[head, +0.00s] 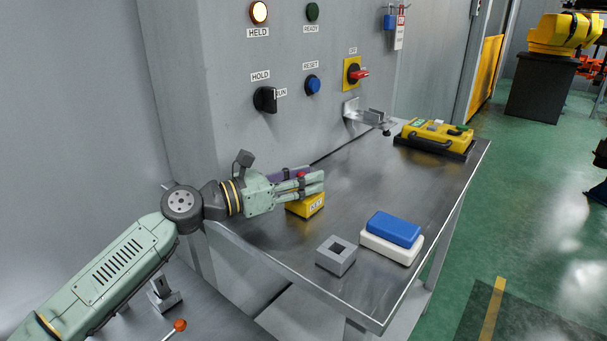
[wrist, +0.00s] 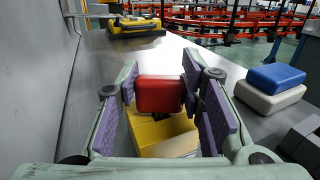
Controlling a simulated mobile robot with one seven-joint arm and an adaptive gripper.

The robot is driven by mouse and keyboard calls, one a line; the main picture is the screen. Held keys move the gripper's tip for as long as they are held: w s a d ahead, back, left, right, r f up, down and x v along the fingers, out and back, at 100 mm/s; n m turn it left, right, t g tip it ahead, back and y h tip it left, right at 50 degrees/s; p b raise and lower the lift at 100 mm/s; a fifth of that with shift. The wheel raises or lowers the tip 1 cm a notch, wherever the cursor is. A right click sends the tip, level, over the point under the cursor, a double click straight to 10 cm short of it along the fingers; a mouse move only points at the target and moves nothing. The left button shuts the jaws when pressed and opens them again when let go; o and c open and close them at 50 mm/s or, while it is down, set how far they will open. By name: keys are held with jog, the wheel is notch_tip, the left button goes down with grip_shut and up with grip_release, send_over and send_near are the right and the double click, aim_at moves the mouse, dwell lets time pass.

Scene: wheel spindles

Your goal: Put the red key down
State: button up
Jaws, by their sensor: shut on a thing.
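My gripper (head: 316,183) is at the near left part of the metal table, with its fingers pointing right. It is shut on the red key (wrist: 160,94), whose red head sits between the purple finger pads in the wrist view. In the head view only a small bit of red shows between the fingers. A yellow box (head: 306,207) with a label stands on the table just below the fingers; it also shows under the key in the wrist view (wrist: 152,132). I cannot tell whether the key touches the box. The key's lower part is hidden.
A grey block with a square hole (head: 336,262) and a blue block (head: 393,229) on a white block (head: 378,251) stand near the table's front right. A yellow case (head: 436,136) lies at the far end. The grey control panel wall (head: 220,90) rises behind. The table's middle is clear.

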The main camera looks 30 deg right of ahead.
jog(key=shift+f, duration=0.1)
jog(key=o, duration=1.1)
jog(key=shift+r, duration=0.3)
jog(key=a+b, duration=0.1)
jog(key=a, duration=0.3)
jog(key=a+b, duration=0.1)
jog(key=a, duration=0.2)
jog(key=a+b, duration=0.1)
jog(key=a, duration=0.3)
jog(key=shift+w+a+f+b, duration=0.2)
jog(key=shift+w+a+b, duration=0.1)
jog(key=shift+w+b, duration=0.1)
jog(key=shift+a, duration=0.25)
jog(key=shift+s, duration=0.1)
